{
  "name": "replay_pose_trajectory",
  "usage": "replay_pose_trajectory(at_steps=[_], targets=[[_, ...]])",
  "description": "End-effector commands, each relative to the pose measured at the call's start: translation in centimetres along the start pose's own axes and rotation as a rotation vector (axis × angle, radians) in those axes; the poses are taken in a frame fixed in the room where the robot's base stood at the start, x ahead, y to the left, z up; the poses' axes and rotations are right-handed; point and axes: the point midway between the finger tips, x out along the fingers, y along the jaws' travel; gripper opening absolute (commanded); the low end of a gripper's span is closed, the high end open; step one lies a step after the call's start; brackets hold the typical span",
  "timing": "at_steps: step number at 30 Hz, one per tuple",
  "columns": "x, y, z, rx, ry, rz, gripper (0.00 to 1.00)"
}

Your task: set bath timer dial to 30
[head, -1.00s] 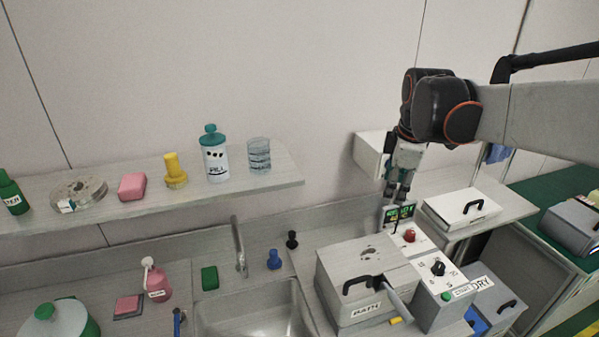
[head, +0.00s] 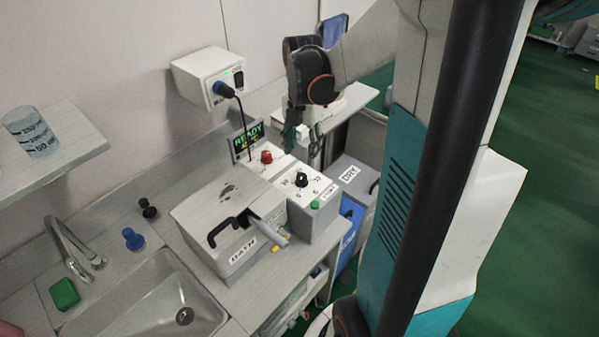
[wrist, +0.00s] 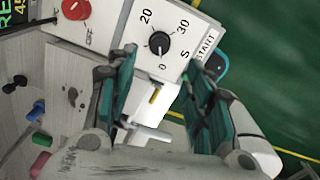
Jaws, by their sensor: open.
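The timer dial is a black knob (head: 302,180) on the white sloping panel of a control box beside the bath. My gripper (head: 303,142) is open and empty, above the far side of the box in the head view. In the wrist view its teal fingers (wrist: 162,60) stand wide apart, with the dial seen between and beyond their tips, untouched.
A red knob (head: 266,157) and a READY display (head: 248,140) stand behind the dial; a green START button (head: 315,205) is in front. The lidded BATH box (head: 225,215) with black handle lies left. A cable runs from the wall box (head: 208,78). A DRY box (head: 350,178) is right.

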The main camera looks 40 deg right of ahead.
Motion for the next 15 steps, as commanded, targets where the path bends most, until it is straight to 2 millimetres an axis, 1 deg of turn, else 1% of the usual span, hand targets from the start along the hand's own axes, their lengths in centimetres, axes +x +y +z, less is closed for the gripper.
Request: replay_pose_trajectory(at_steps=[1, 6, 12, 15], targets=[[1.3, 0.1, 0.0, 0.0, 0.0, 0.0, 0.47], [4.7, 0.1, 0.0, 0.001, -0.001, 0.0, 0.47], [8.2, 0.1, 0.0, 0.001, -0.001, 0.001, 0.47], [9.4, 0.1, 0.0, 0.001, -0.001, 0.001, 0.47]])
